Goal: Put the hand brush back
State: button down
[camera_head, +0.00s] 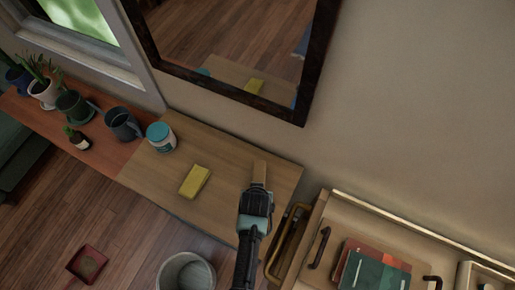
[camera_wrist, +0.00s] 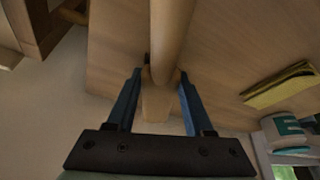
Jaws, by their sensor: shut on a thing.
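The hand brush shows as a pale wooden piece (camera_head: 260,170) beyond my gripper (camera_head: 257,188) in the head view, over the right end of the light wooden table (camera_head: 225,150). In the wrist view, my two blue fingers (camera_wrist: 157,98) are shut on its round wooden handle (camera_wrist: 172,38), which runs up out of the frame. A tan part (camera_wrist: 156,106) shows between the fingers. I see no bristles. I cannot tell whether the brush touches the table.
A yellow cloth or sponge (camera_head: 195,181), a teal-lidded tub (camera_head: 160,137) and a grey mug (camera_head: 122,124) stand left on the surface. Potted plants (camera_head: 47,92) are further left. A bin (camera_head: 186,271) and red tray (camera_head: 88,263) are below. A cabinet with books (camera_head: 372,270) stands right.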

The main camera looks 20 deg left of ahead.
jog(key=shift+f, duration=0.15)
jog(key=shift+f, duration=0.15)
jog(key=shift+c, duration=1.4)
grip_release()
jog(key=shift+r, duration=0.2)
jog(key=v, duration=1.2)
jog(key=shift+p, duration=0.35)
